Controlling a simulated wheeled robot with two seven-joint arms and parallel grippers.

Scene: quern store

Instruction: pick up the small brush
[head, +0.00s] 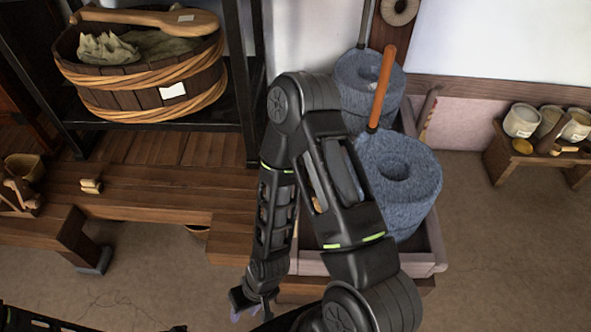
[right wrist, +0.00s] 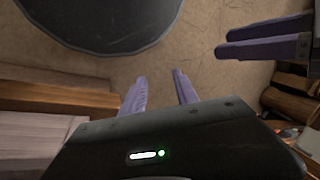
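I cannot pick out the small brush with certainty. A small pale object (head: 91,186) on the wooden platform at the left of the head view is too small to name. My right gripper (head: 250,312) points down at the bottom centre of the head view, above the floor in front of the platform. In the right wrist view its two purple fingers (right wrist: 158,72) stand apart with nothing between them. My left gripper's fingers (right wrist: 222,43) show at the upper right of that view, close together; whether they touch is unclear.
Blue-grey quern stones (head: 405,180) stand in a pinkish trough, one with an orange-brown handle (head: 382,88), partly behind my right arm. A wooden tub (head: 130,92) sits on a black rack. A low bench with pots (head: 522,120) is at the right. The floor at right is clear.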

